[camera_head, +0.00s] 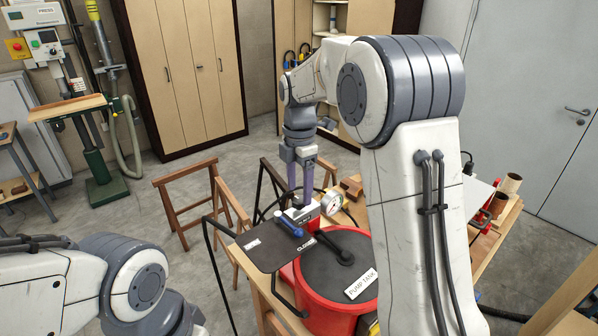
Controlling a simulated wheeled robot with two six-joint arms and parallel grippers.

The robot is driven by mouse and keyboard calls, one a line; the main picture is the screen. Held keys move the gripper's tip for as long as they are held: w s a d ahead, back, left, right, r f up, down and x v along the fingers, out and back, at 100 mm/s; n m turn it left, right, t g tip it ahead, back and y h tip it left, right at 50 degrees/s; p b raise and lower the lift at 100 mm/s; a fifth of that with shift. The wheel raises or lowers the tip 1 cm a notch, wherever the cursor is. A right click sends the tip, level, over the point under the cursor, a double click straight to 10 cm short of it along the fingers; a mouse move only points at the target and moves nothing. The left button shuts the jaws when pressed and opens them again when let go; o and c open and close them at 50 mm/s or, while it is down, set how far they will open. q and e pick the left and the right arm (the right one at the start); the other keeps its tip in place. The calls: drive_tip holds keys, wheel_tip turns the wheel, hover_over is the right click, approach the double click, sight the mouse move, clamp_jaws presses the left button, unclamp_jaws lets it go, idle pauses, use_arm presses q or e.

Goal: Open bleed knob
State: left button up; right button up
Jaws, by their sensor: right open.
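A blue bleed knob (288,225), shaped like a lever, lies over the dark grey plate (268,252) beside the red pump pot (315,312). White lettering on the plate near it appears to read CLOSED. My right gripper (301,196) points down with two purple fingers apart, just behind and above the knob. I cannot tell whether a finger touches the fitting by the gauge (332,203). My left arm shows only at the lower left, and its gripper is out of frame.
The pot has a black lid with a dark handle and a white label (361,284). It stands on a wooden bench (256,291). Black bent rods and a hose surround the plate. Wooden trestles (184,204) stand to the left. My right arm hides much of the bench.

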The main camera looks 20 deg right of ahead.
sight(299, 199)
wheel_tip(299, 199, up, 8)
drive_tip(key=b, duration=0.1)
idle(0.4)
